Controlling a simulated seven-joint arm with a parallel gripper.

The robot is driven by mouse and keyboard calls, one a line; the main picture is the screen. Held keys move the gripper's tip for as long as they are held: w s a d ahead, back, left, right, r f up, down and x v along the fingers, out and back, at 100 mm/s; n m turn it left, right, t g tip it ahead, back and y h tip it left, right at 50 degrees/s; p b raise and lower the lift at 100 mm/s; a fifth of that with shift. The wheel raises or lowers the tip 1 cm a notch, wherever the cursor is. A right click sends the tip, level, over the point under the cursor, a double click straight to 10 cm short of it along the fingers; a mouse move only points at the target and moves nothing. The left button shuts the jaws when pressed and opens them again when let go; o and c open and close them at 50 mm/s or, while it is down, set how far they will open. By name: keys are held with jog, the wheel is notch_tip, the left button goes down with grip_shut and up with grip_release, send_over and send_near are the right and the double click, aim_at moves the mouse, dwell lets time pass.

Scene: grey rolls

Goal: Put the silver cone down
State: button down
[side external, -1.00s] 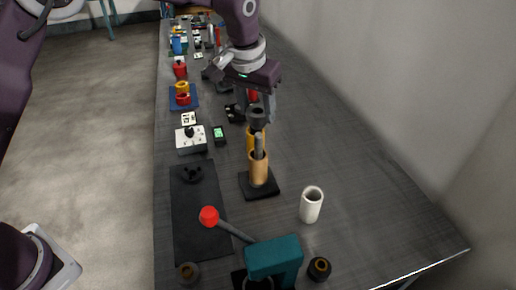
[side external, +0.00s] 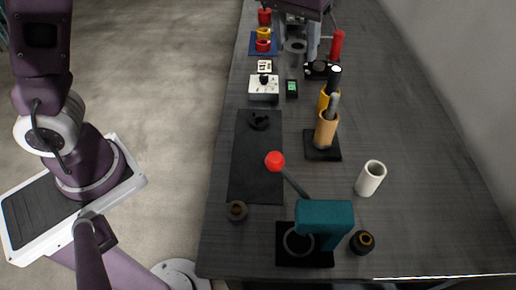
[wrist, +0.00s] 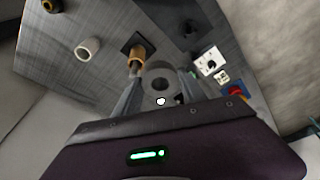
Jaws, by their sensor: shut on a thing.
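My gripper (side external: 302,46) is over the far part of the table, near the top edge of the side view. It is shut on a grey ring-ended piece (side external: 295,46), which I take for the silver cone. In the wrist view the piece (wrist: 160,76) sits between the two fingers (wrist: 160,95), its round end with a dark hole showing. Its far side is hidden, and I cannot tell whether it touches the table.
A white cup (side external: 370,178), teal press (side external: 325,218) and red-knobbed lever (side external: 275,161) are nearer. A white box (side external: 263,88) is left.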

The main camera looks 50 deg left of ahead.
jog(key=s+a+f+n, duration=0.2)
jog(key=s+a, duration=0.2)
jog(key=s, duration=0.3)
jog(key=s+x, duration=0.1)
jog(key=x, duration=0.7)
jog(key=s+f+x, duration=0.1)
jog(key=s+x, duration=0.1)
jog(key=x, duration=0.6)
jog(key=s+d+x, duration=0.1)
jog(key=s+x, duration=0.1)
jog(key=x, duration=0.6)
jog(key=shift+s+d+f, duration=0.1)
jog(key=shift+s+f, duration=0.1)
jog(key=shift+f, duration=0.05)
jog(key=shift+f, duration=0.1)
jog(key=c, duration=0.7)
grip_release()
jog(key=shift+o, duration=0.2)
